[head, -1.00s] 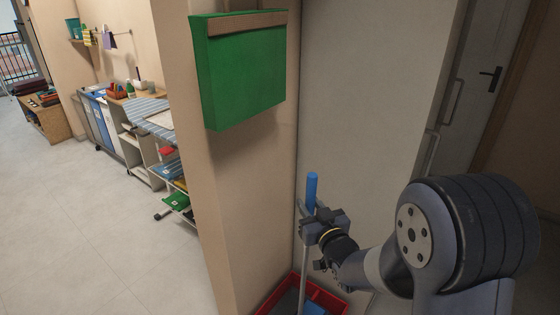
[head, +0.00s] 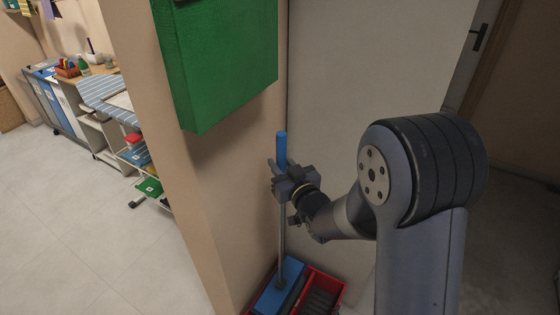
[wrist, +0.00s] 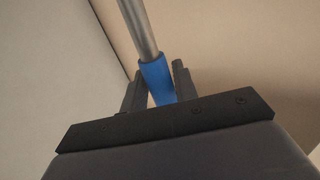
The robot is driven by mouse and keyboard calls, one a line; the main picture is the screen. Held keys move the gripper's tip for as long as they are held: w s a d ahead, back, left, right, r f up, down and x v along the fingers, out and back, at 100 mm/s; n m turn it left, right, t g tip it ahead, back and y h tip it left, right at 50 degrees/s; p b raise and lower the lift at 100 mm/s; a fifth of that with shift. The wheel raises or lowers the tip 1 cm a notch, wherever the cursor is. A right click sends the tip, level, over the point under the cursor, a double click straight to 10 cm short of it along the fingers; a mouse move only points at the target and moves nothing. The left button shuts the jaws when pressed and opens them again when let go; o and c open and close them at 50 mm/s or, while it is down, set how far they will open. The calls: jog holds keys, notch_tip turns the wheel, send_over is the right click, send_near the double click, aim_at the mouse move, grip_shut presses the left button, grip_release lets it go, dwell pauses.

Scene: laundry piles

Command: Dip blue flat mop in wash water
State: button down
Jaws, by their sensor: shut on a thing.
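The blue flat mop (head: 280,284) stands almost upright, with a grey pole and a blue grip at the top. My gripper (head: 280,172) is shut on the pole near its blue grip. The wrist view shows the grip (wrist: 157,80) between my two fingers (wrist: 158,88). The mop's flat blue head is low down, in or over the left part of a red bucket (head: 338,295). Whether it touches the bottom is unclear. I cannot make out water in the bucket.
A green box (head: 215,60) hangs on the beige wall just above and left of my gripper. A pale panel (head: 370,90) stands behind the mop. Shelves and an ironing board (head: 105,95) stand at the far left. The floor (head: 80,220) at left is clear.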

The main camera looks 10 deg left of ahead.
jog(key=b, duration=0.5)
send_over(282, 223)
notch_tip(282, 223, down, 8)
jog(key=f+b, duration=0.4)
jog(key=b, duration=0.1)
jog(key=f+b, duration=0.5)
jog(key=w+f+b, duration=0.1)
jog(key=f+b, duration=0.4)
jog(key=b, duration=0.1)
jog(key=shift+a+f, duration=0.15)
jog(key=shift+a, duration=0.05)
jog(key=shift+s+f+b, duration=0.1)
jog(key=shift+f+b, duration=0.6)
jog(key=shift+b, duration=0.05)
dwell(1.1)
jog(key=shift+r, duration=0.15)
notch_tip(282, 223, up, 24)
jog(key=p, duration=1.3)
jog(key=shift+f, duration=0.35)
